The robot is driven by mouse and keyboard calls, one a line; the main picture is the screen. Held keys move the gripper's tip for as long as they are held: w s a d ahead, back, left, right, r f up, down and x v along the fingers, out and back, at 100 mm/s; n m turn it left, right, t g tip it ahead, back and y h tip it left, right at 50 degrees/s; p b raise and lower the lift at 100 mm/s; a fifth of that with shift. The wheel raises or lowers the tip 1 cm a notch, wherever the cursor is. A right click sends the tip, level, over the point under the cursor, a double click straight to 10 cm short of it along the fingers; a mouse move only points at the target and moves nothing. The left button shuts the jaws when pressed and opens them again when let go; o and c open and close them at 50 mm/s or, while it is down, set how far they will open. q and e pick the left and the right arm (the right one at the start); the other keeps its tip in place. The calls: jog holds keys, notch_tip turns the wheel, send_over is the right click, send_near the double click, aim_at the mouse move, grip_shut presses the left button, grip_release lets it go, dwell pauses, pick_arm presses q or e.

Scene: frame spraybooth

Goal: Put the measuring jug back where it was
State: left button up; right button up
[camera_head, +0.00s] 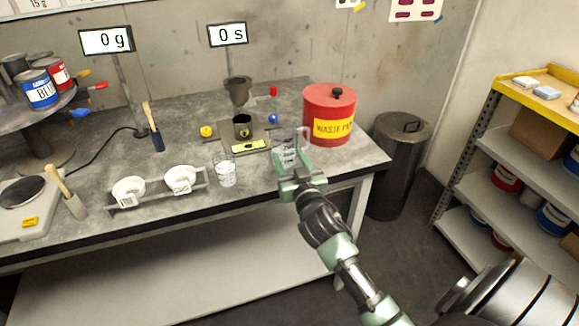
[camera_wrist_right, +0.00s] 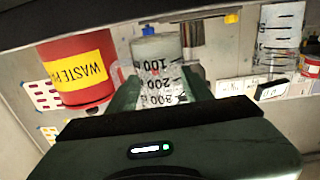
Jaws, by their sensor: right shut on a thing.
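The measuring jug (camera_head: 285,147) is clear, with dark graduation marks. It is at the right part of the bench, in front of and left of the red waste can. My right gripper (camera_head: 291,160) is shut on it, a finger on each side. In the right wrist view the jug (camera_wrist_right: 158,58) stands between the two fingers (camera_wrist_right: 160,88), its marks 100, 200 and 300 readable. I cannot tell whether its base touches the bench. My left gripper is not in view.
A clear graduated beaker (camera_head: 225,172) stands left of the jug. The red waste can (camera_head: 330,112) is close on the right.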

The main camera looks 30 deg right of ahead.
notch_tip(320, 180, down, 2)
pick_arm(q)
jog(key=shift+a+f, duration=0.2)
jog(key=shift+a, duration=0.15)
pick_arm(e)
jog(key=shift+f, duration=0.15)
jog(key=o, duration=1.6)
jog(key=shift+c, duration=0.2)
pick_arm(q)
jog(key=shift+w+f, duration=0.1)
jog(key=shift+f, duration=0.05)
